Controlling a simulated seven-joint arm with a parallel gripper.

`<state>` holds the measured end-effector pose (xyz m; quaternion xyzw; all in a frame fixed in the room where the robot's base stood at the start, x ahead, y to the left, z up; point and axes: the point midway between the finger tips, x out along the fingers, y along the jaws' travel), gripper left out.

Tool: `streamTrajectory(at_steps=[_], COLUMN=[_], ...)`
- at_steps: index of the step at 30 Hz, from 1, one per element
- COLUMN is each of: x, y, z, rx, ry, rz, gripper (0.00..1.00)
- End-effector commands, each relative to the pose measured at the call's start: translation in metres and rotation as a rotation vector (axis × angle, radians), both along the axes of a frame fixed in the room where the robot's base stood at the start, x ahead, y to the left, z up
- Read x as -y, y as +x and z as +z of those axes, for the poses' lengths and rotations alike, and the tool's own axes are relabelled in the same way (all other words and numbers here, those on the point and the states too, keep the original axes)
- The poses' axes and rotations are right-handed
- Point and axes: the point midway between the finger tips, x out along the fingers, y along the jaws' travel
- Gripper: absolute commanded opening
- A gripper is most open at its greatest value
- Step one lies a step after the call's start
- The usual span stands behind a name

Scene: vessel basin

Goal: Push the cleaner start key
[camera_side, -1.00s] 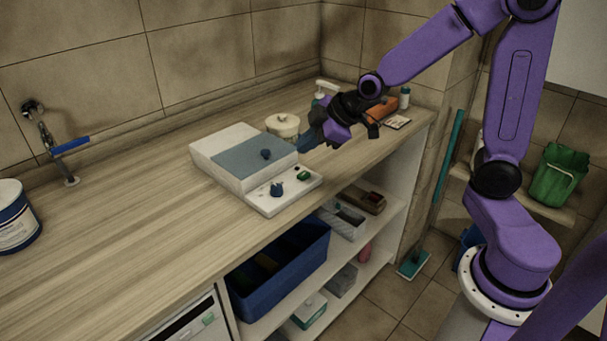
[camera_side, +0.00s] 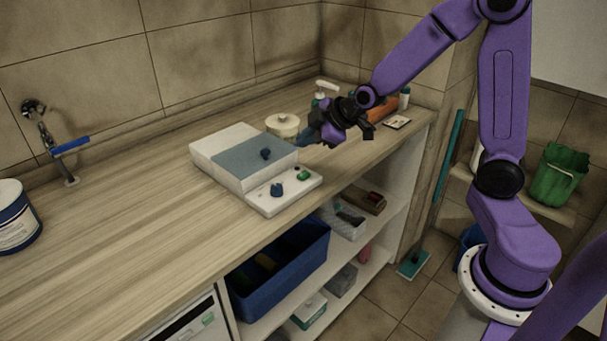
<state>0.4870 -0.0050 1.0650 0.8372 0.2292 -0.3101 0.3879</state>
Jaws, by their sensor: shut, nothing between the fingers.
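The cleaner (camera_side: 222,142) is a white box with a grey-blue lid (camera_side: 255,160) on the wooden counter.
An orange item (camera_side: 382,108) and a small card (camera_side: 397,122) lie to the right. A blue-and-white tub (camera_side: 18,217) and a tap (camera_side: 58,150) are at left. The front counter is clear.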

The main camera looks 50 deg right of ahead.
Motion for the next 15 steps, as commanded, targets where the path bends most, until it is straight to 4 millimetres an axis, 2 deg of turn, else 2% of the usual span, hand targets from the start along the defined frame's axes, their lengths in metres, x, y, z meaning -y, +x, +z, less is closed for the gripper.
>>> streamTrajectory(at_steps=[6, 15], x=[0.0, 0.0], y=[-0.001, -0.001], z=[-0.03, -0.058], rx=[-0.004, -0.003], ry=[-0.001, -0.001], rz=[0.0, 0.001], gripper=[0.0, 0.0])
